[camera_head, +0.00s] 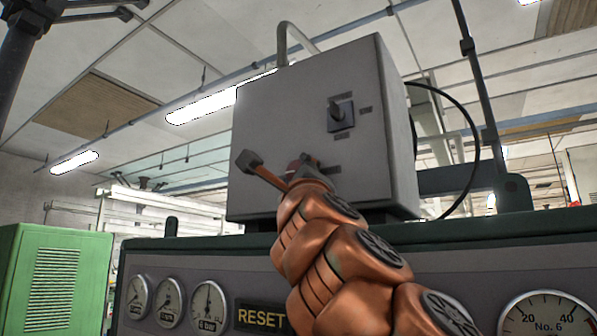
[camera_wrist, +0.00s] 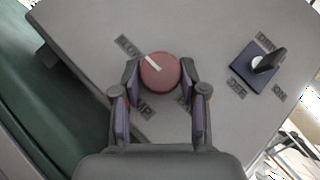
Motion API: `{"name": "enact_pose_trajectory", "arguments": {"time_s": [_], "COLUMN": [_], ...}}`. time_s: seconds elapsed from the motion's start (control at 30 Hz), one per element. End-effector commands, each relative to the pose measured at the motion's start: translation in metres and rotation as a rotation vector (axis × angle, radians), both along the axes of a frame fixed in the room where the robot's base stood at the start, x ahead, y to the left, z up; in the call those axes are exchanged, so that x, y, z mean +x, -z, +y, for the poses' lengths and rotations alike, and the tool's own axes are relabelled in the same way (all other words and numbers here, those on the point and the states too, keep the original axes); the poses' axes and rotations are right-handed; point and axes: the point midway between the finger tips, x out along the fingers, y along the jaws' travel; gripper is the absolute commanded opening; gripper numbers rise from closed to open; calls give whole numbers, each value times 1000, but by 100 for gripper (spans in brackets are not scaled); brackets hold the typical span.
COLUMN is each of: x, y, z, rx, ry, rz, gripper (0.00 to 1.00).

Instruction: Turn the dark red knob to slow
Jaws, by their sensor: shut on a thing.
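The dark red knob (camera_wrist: 154,80) is on the grey face of a control box (camera_head: 290,110). Its white pointer line points to the upper left in the wrist view, toward a dark label (camera_wrist: 127,46) whose text is partly covered. My gripper (camera_wrist: 160,74) has one finger on each side of the knob, shut on it. Another label (camera_wrist: 144,108), partly hidden, lies below the knob, and a further one is mostly behind the right finger. In the head view, my orange arm and gripper (camera_head: 304,165) reach the lower part of the box face and hide the knob.
A dark selector switch (camera_head: 341,115) sits above and right on the same face; the wrist view shows it (camera_wrist: 258,66) with several labels around it, right of my gripper. Below the box is a panel with gauges (camera_head: 209,306) and a RESET sign (camera_head: 262,317). A green cabinet (camera_head: 55,278) stands left.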

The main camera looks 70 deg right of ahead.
Motion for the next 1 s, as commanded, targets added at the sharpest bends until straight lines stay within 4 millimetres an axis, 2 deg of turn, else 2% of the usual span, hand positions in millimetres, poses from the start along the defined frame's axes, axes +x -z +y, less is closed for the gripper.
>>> {"name": "enact_pose_trajectory", "arguments": {"time_s": [0.3,0.33,0.53,1.0], "x": [0,0,0,-1], "y": [1,1,1,2], "z": [0,0,0,3], "rx": [1,1,1,-1], "ry": [0,0,0,-1], "rz": [1,1,1,0], "gripper": [8,46,67,67]}}
